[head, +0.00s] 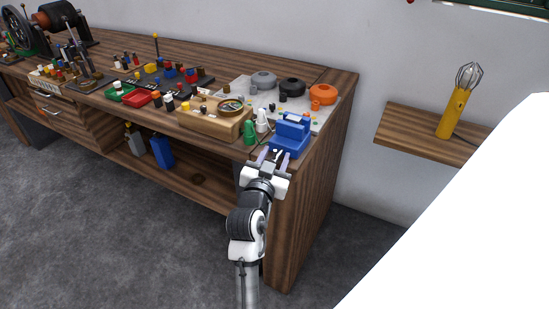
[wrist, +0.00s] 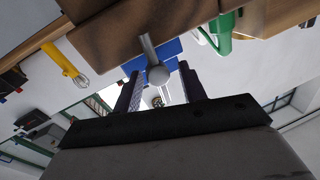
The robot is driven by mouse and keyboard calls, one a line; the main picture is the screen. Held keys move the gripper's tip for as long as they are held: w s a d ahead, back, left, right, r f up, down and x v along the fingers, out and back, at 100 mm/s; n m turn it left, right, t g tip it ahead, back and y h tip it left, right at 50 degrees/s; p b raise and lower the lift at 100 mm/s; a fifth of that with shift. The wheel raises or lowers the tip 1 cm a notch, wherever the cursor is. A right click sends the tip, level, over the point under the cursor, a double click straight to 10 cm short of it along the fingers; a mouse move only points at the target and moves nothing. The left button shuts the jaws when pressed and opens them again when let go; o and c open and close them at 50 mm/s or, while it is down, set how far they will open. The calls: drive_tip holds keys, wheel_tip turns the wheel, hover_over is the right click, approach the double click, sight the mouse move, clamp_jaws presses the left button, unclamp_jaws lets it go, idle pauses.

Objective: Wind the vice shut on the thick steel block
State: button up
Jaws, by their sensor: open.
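The blue vice (head: 290,137) stands at the front right corner of the workbench. A pale grey patch shows at its top between the blue parts; I cannot tell whether it is the steel block. My gripper (head: 273,157) is just in front of the vice, at the bench's front edge, with its fingers apart. In the wrist view the blue vice (wrist: 172,50) lies beyond the fingers. A grey bar with a round knob (wrist: 158,75) on its end comes from it. The open fingers (wrist: 161,88) are on either side of the knob, seemingly not touching it.
Green and white bottles (head: 249,132) stand close left of the vice, beside a wooden box (head: 205,125). Behind it is a grey board (head: 322,113) with grey, black and orange round pieces.

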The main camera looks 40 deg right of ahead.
drive_tip(key=b+v, duration=0.1)
drive_tip(key=v, duration=1.1)
drive_tip(key=shift+b, duration=0.35)
drive_tip(key=shift+f, duration=0.1)
